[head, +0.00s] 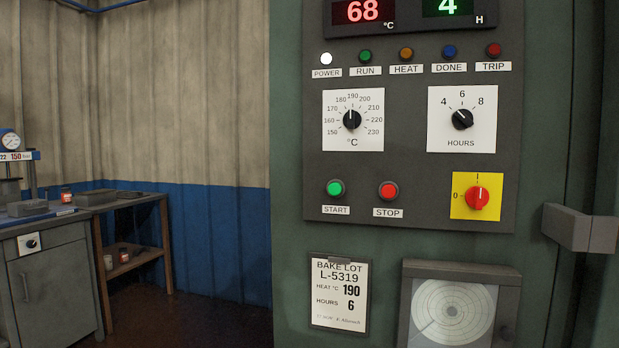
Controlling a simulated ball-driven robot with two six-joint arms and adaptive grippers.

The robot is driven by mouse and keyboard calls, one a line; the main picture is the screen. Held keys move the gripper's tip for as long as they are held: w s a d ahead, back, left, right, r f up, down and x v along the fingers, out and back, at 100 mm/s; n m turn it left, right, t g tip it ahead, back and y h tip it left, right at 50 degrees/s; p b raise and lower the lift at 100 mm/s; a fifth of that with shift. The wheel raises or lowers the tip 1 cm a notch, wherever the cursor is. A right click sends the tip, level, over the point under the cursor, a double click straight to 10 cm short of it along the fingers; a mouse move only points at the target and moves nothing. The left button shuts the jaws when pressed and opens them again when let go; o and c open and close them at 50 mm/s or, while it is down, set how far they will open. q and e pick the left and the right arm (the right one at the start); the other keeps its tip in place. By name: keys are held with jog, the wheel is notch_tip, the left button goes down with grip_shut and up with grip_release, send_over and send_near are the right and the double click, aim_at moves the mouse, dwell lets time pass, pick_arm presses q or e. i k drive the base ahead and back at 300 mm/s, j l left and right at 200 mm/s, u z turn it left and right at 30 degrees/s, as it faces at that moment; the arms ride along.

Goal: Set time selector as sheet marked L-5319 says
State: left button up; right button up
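The time selector (462,120) is a black knob on a white plate marked HOURS, with 4, 6 and 8 around it. Its white pointer line tilts up and left, toward the 4. The green display (447,8) above reads 4 H. The sheet marked L-5319 (339,292) hangs below the panel, headed BAKE LOT. It reads HEAT °C 190 and HOURS 6. Neither of my grippers is in view.
The temperature knob (352,119) points up near 190; the red display (363,11) reads 68 °C. The POWER lamp (326,59) is lit white. START (335,189), STOP (388,191) and a red-yellow switch (477,197) sit below. A handle (580,228) juts out right.

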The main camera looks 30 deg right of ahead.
aim_at(462, 119)
jog(key=z, duration=1.25)
